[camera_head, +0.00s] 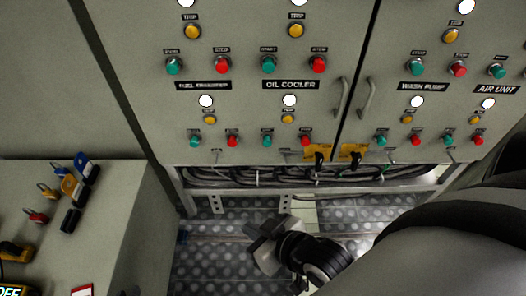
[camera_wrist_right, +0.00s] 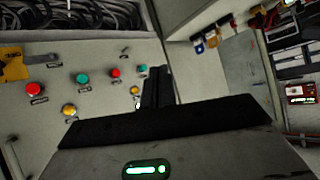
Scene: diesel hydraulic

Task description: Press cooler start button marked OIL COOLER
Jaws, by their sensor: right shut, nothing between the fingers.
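The black OIL COOLER label (camera_head: 291,84) is on the grey cabinet in the head view. Below it are a lit white lamp (camera_head: 289,100), a yellow button (camera_head: 288,119), a green button (camera_head: 267,140) at left and a red button (camera_head: 305,140) at right. In the right wrist view the panel appears upside down, with the green button (camera_wrist_right: 82,78) left of my fingers. My right gripper (camera_head: 262,230) is in front of and below the cabinet's lower edge, apart from the buttons. Its fingers (camera_wrist_right: 155,88) are shut and empty. My left gripper is not in view.
Similar button groups sit under the FUEL TRANSFER label (camera_head: 202,85) and WASH PUMP label (camera_head: 416,86). Door handles (camera_head: 342,97) and yellow tags (camera_head: 318,152) stick out near the door seam. Cables (camera_head: 225,177) run under the panel. A bench (camera_head: 115,190) with padlocks stands at left.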

